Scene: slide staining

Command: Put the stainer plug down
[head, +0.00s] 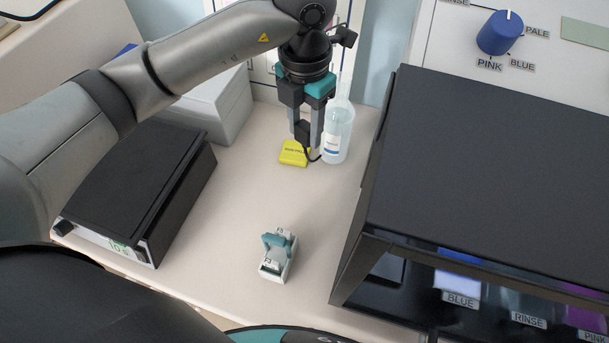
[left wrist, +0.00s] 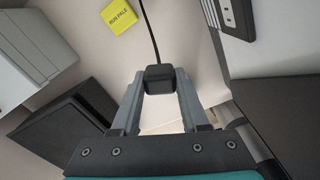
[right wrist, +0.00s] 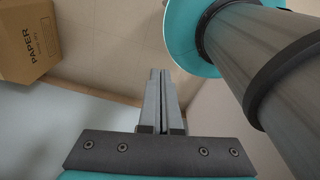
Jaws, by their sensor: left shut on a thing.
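The stainer plug is a small black block (left wrist: 160,79) with a thin black cord (left wrist: 149,33), seen in the left wrist view. My left gripper (left wrist: 160,82) is shut on it, with one grey finger on each side. In the head view the left gripper (head: 308,140) points down near the back of the counter, close to a yellow note and a clear bottle. The plug is small and dark there, and its gap to the counter is hard to judge. My right gripper (right wrist: 160,75) is shut and empty in the right wrist view, with its fingers together.
The yellow note (head: 295,153) and bottle (head: 338,130) stand close to the left gripper. A black stainer housing (head: 480,170) fills the right. A slide holder (head: 276,262) stands in front. A black-topped device (head: 140,175) is at left. The middle counter (head: 245,195) is clear.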

